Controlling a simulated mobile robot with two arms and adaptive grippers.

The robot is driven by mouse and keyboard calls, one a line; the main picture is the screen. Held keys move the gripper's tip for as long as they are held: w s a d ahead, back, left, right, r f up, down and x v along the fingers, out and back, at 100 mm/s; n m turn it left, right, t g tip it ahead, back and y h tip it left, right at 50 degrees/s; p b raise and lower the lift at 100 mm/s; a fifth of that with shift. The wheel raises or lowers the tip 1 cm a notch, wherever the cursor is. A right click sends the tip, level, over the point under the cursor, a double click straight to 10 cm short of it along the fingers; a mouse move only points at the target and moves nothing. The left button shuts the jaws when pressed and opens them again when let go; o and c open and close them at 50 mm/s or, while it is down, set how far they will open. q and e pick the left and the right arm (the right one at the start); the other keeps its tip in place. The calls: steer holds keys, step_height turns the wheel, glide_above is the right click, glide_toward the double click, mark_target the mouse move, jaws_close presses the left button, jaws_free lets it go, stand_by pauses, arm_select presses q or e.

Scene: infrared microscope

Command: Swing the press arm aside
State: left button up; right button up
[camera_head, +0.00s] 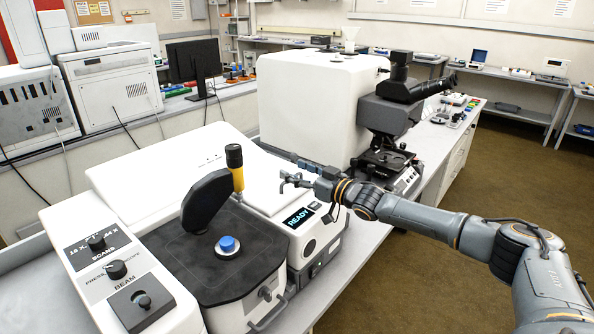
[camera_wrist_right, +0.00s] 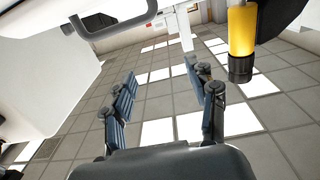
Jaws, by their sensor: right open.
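The press arm (camera_head: 207,200) is a dark, flat arm standing tilted over the black plate of the white instrument in the head view. Its upright handle (camera_head: 237,172) has a yellow grip with black ends. The yellow handle (camera_wrist_right: 242,35) also shows at the upper right of the right wrist view, outside the fingers. My right gripper (camera_head: 287,182) is open and empty, a little right of the handle and apart from it. Its two fingers (camera_wrist_right: 160,75) stand wide apart in the wrist view with nothing between them. My left gripper is not in view.
A blue knob (camera_head: 228,244) sits on the black plate (camera_head: 190,268) near the press arm. A panel with black knobs (camera_head: 116,269) is at the left, and a READY display (camera_head: 300,216) is below my gripper. A microscope (camera_head: 388,120) stands behind my right arm.

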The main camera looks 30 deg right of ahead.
steer(key=v, duration=1.2)
stand_by(0.6)
